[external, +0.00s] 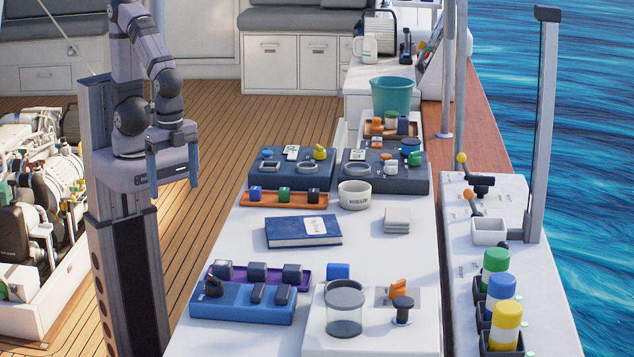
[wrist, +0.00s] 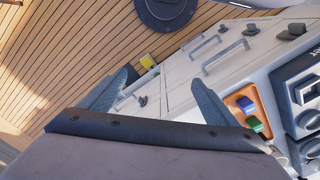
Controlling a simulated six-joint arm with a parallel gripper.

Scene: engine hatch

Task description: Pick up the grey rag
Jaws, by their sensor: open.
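The grey rag (external: 397,220) lies folded in a small flat square on the white counter (external: 375,258), right of the blue book and in front of a white bowl. My gripper (external: 173,168) hangs at the upper left over the deck side, well away from the rag and higher than the counter. Its two blue-grey fingers are apart with nothing between them. The wrist view also shows my gripper (wrist: 160,97) open and empty. The rag is not visible in the wrist view.
A blue book (external: 303,232) lies left of the rag. A white bowl (external: 354,195) stands behind it, near dark blue panels (external: 383,181). A glass jar (external: 344,308) and a blue switch box (external: 243,303) stand in front. A tall post (external: 541,130) rises at right. Counter around the rag is clear.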

